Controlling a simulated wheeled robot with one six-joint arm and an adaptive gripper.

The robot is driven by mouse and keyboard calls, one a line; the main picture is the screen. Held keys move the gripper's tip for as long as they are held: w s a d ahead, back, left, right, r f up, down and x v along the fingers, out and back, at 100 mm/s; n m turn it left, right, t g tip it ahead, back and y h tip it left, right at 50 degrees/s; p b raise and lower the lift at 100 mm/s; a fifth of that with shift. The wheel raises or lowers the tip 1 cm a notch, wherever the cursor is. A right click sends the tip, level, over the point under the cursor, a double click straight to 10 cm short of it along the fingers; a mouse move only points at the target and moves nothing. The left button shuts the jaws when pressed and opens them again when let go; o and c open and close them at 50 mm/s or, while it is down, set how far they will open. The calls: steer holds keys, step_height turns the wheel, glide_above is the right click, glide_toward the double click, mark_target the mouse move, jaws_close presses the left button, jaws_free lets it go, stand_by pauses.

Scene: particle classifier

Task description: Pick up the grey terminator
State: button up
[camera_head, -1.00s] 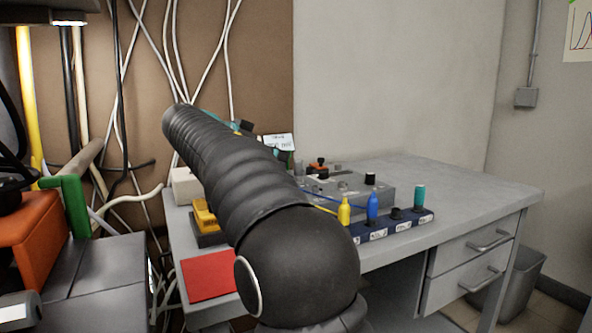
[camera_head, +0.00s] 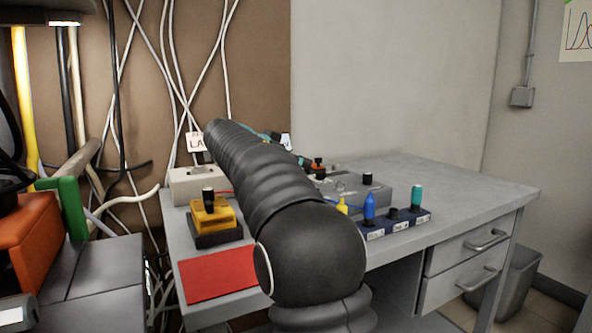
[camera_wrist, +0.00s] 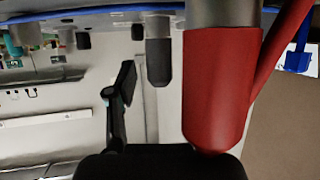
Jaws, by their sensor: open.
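A dark, short plug (camera_head: 391,213), black or dark grey, sits in the blue labelled rack (camera_head: 373,234) on the bench between a blue and a teal terminator. I cannot tell if it is the grey terminator. In the wrist view a dark grey cylinder with a lighter metal end (camera_wrist: 158,62) hangs from the top, left of a large red cylinder (camera_wrist: 214,95) close to the camera. My gripper (camera_head: 277,137) is mostly hidden behind my arm in the head view; small teal and black parts show. It is open, over the back of the bench, away from the rack.
The blue terminator (camera_head: 369,206), teal terminator (camera_head: 416,196) and yellow terminator (camera_head: 342,206) stand at the rack. A grey box (camera_head: 375,193) is behind it. A yellow block (camera_head: 213,215) and red mat (camera_head: 218,275) lie left. The bench's right side is clear.

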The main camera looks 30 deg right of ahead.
steer(key=shift+c, duration=0.2)
jaws_close()
steer(key=shift+r, duration=0.15)
steer(key=shift+r, duration=0.6)
step_height(320, 180, up, 3)
steer(key=shift+f+p, duration=0.1)
steer(key=shift+p, duration=0.4)
steer(key=s+d+r, duration=0.5)
steer(key=d+r, duration=0.1)
steer(key=d, duration=0.4)
steer(key=shift+s+r, duration=0.35)
steer(key=shift+r, duration=0.05)
